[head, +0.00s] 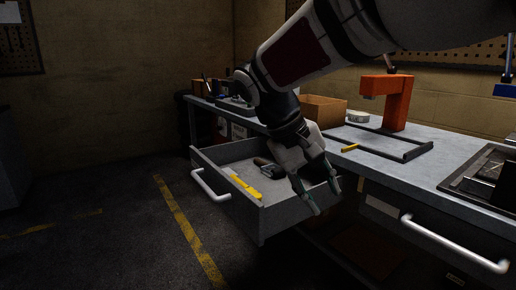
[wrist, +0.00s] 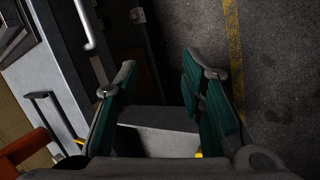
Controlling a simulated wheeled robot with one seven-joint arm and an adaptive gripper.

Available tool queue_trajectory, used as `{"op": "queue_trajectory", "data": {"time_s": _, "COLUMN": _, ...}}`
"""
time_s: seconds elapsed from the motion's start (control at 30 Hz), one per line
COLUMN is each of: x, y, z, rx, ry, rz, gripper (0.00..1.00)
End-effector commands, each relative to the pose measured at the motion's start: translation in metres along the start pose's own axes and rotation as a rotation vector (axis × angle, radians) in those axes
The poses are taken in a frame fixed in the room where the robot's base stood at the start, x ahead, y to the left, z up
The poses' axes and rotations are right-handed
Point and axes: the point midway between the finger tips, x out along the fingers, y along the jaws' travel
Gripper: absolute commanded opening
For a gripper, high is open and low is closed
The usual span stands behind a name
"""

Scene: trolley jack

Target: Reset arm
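My gripper (head: 324,198) is at the end of my arm, tilted downward over the right front corner of the open drawer (head: 262,219). Its two fingers are spread apart, with nothing seen between them. In the wrist view my gripper (wrist: 162,82) also shows open, with green finger pads. The drawer's grey front panel (wrist: 158,117) lies beyond and between the fingers there. My gripper partly hides the drawer's right side in the head view.
The drawer holds a yellow item (head: 245,187) and a dark-handled tool (head: 268,168). The workbench (head: 455,155) carries an orange press-like frame (head: 397,97), a cardboard box (head: 323,110) and a black rail frame (head: 402,145). The floor (head: 110,200) at left is clear.

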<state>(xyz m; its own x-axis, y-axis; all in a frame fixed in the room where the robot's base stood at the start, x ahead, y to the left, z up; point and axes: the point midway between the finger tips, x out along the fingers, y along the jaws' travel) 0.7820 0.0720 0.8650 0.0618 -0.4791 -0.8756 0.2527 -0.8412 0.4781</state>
Motion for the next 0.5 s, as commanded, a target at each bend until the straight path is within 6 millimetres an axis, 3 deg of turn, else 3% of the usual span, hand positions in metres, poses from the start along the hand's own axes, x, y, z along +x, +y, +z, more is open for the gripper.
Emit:
{"op": "queue_trajectory", "data": {"time_s": 0.03, "x": 0.003, "y": 0.011, "z": 0.024, "rx": 0.023, "ry": -0.01, "rz": -0.044, "gripper": 0.36}}
{"op": "queue_trajectory", "data": {"time_s": 0.2, "x": 0.013, "y": 0.027, "z": 0.097, "rx": 0.08, "ry": -0.034, "rz": -0.176, "gripper": 0.36}}
{"op": "queue_trajectory", "data": {"time_s": 0.37, "x": 0.023, "y": 0.025, "z": 0.164, "rx": 0.136, "ry": -0.039, "rz": -0.285, "gripper": 0.36}}
{"op": "queue_trajectory", "data": {"time_s": 0.5, "x": 0.034, "y": 0.012, "z": 0.218, "rx": 0.189, "ry": -0.034, "rz": -0.365, "gripper": 0.36}}
